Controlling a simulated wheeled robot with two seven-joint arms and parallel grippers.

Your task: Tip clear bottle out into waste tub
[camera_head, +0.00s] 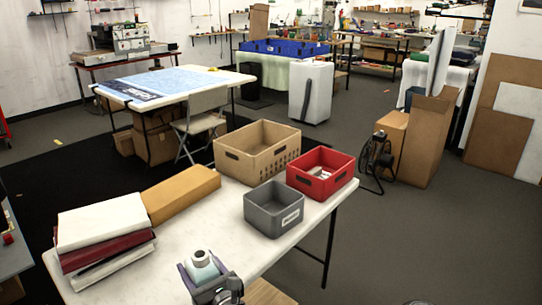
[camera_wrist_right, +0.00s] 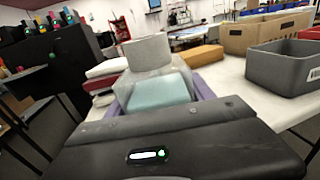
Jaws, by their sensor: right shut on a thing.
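The clear bottle (camera_head: 202,266) shows at the bottom of the head view, with a pale, wide neck and a bluish-green body. It also shows in the right wrist view (camera_wrist_right: 152,90), roughly upright. My right gripper (camera_head: 206,277) is shut around its body, with purple fingers at its sides, near the front edge of the white table. A grey tub (camera_head: 261,221) with a white label stands on the table farther back and to the right; the lettering is too small to read. It also shows in the right wrist view (camera_wrist_right: 262,68). My left gripper is not in view.
A red bin (camera_head: 336,190) holding small pale things and a tan crate (camera_head: 222,162) stand behind the grey tub. A stack of books (camera_head: 102,222) and a cardboard box (camera_head: 180,192) lie on the left. The white tabletop (camera_head: 226,232) is clear between bottle and tub.

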